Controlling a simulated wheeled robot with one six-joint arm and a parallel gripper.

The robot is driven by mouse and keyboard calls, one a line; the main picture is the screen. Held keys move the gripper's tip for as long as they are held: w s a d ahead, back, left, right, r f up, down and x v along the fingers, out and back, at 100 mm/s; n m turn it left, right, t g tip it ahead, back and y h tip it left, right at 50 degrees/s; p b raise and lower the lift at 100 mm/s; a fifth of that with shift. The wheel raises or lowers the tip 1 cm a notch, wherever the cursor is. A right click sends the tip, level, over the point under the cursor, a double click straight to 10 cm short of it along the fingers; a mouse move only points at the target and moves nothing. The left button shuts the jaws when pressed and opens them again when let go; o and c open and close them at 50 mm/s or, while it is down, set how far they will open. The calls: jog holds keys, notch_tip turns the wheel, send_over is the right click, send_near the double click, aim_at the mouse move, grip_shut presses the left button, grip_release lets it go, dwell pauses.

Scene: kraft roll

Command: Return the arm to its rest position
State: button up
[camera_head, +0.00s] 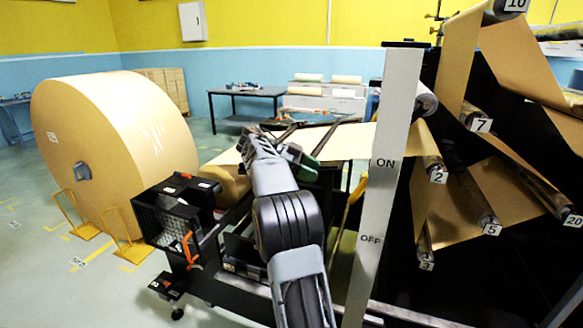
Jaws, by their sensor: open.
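My arm reaches up from the bottom centre of the head view, past the left side of a tall white post. My gripper (290,135) is at its far end, with its dark fingers spread open. It is in front of or above the kraft paper web (345,141); I cannot tell whether it touches the paper. I see nothing held between the fingers. The arm hides part of the machine frame behind it.
The white post (386,190) marked ON and OFF stands close right of my arm. Numbered rollers (470,190) carry kraft paper at right. A large kraft roll (115,150) stands at left, near a black caged unit (175,222). A table (247,93) stands behind.

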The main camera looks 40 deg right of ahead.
notch_tip(320, 180, down, 7)
jog(key=w+n+t, duration=0.2)
jog(key=n+t, duration=0.1)
jog(key=n, duration=0.6)
jog(key=a+f+n+t+y+p, duration=0.2)
jog(key=a+f+n+t, duration=0.15)
jog(key=a+n, duration=0.45)
jog(key=s+a+r+n+t+y+p, duration=0.1)
jog(key=s+a+n, duration=0.3)
jog(key=a, duration=0.4)
jog(key=s+a+r+n+t+y+p, duration=0.1)
jog(key=s+a+n+t+y+p, duration=0.2)
jog(key=a, duration=0.5)
jog(key=s+a+r+n+t+y+p, duration=0.1)
jog(key=s+a+n+t+y+p, duration=0.1)
jog(key=s+a+n, duration=0.3)
jog(key=s+a+t, duration=0.1)
jog(key=s+a, duration=0.1)
jog(key=a, duration=0.1)
jog(key=shift+y+p, duration=0.35)
jog(key=shift+y, duration=0.05)
jog(key=shift+c, duration=0.8)
